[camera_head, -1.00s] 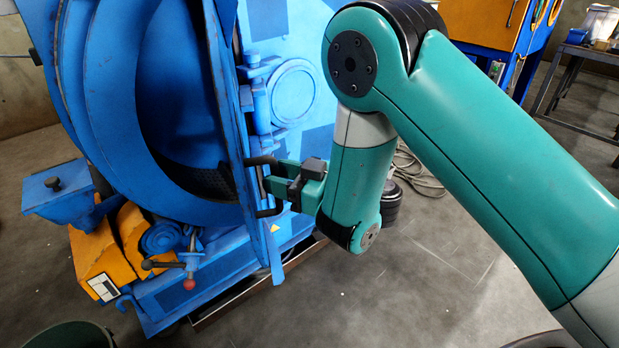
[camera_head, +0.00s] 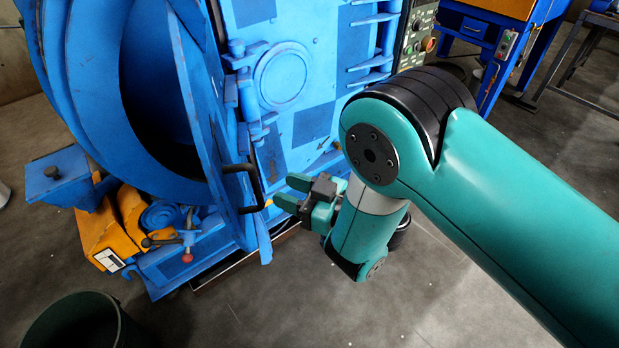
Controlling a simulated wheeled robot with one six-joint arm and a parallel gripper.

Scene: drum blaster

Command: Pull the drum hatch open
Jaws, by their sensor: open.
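The blue drum hatch (camera_head: 203,120) stands swung out from the round drum opening (camera_head: 150,95), seen nearly edge-on. Its dark bar handle (camera_head: 252,188) sticks out on the right side of the hatch. My gripper (camera_head: 280,192) is open and empty just to the right of the handle, with its green fingers pointing left toward it. A small gap shows between the fingertips and the handle. The drum's interior is mostly in shadow.
The blue machine body (camera_head: 290,110) with a round cover stands behind my gripper. A valve with a red knob (camera_head: 187,257) and an orange block (camera_head: 100,240) sit low at left. A dark green bin (camera_head: 75,325) stands front left. Floor at front right is clear.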

